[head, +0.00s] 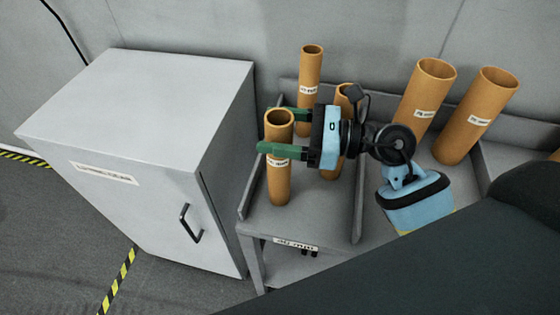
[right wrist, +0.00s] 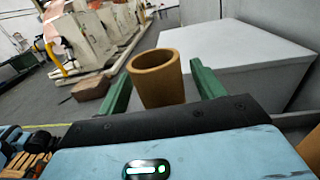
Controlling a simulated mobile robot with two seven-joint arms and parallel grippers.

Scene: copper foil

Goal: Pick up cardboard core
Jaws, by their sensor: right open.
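A brown cardboard core (head: 279,185) with a white label stands upright at the front left of a grey rack. My right gripper (head: 268,130) reaches in from the right with its green fingers on either side of this core's upper part. It is open; the near finger hides part of the core. In the right wrist view the core (right wrist: 158,82) stands between the two fingers with gaps visible beside it. Two other narrow cores stand close by, one at the back (head: 310,75) and one partly hidden behind the gripper (head: 333,168). My left gripper is not in view.
Two wider cores (head: 424,100) and (head: 478,115) stand on the right of the grey rack (head: 318,222). A grey cabinet (head: 150,120) stands just left of the rack. A wall is close behind. Floor with striped tape (head: 118,280) shows at the front left.

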